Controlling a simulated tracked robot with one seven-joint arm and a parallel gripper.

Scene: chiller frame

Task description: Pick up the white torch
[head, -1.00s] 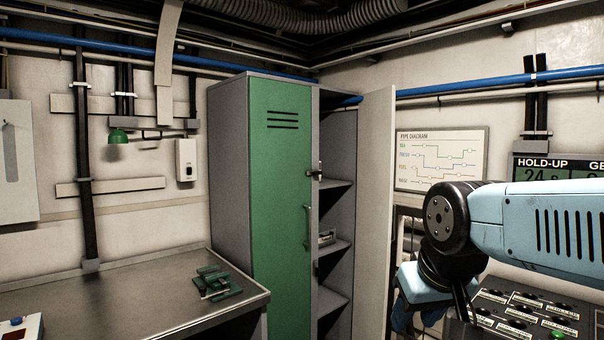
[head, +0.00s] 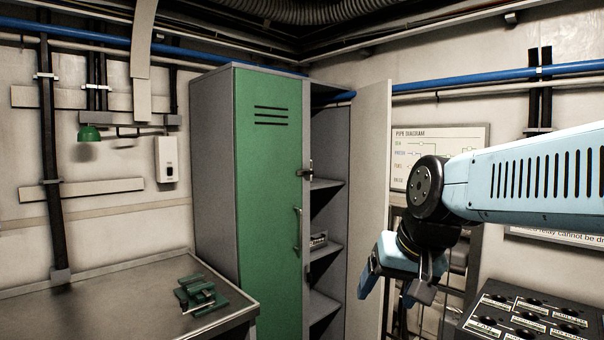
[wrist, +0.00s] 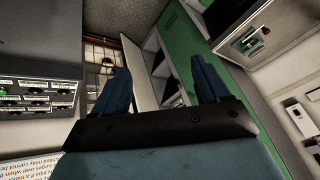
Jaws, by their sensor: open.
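I cannot make out a white torch for certain in either view. A small pale grey object (head: 318,240) sits on a middle shelf inside the open locker (head: 268,200) in the head view; it is too small to identify. My gripper (head: 394,292) is in front of the locker's open door, on its right side, pointing down. In the wrist view my gripper (wrist: 163,82) has its two blue fingers wide apart with nothing between them. The locker (wrist: 180,48) shows beyond the fingers, tilted in that view.
A metal bench (head: 110,300) stands left of the locker, with a green rack-like object (head: 203,295) near its right corner. The locker's open door (head: 371,200) stands between its shelves and my arm. A button panel (head: 525,318) is at lower right.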

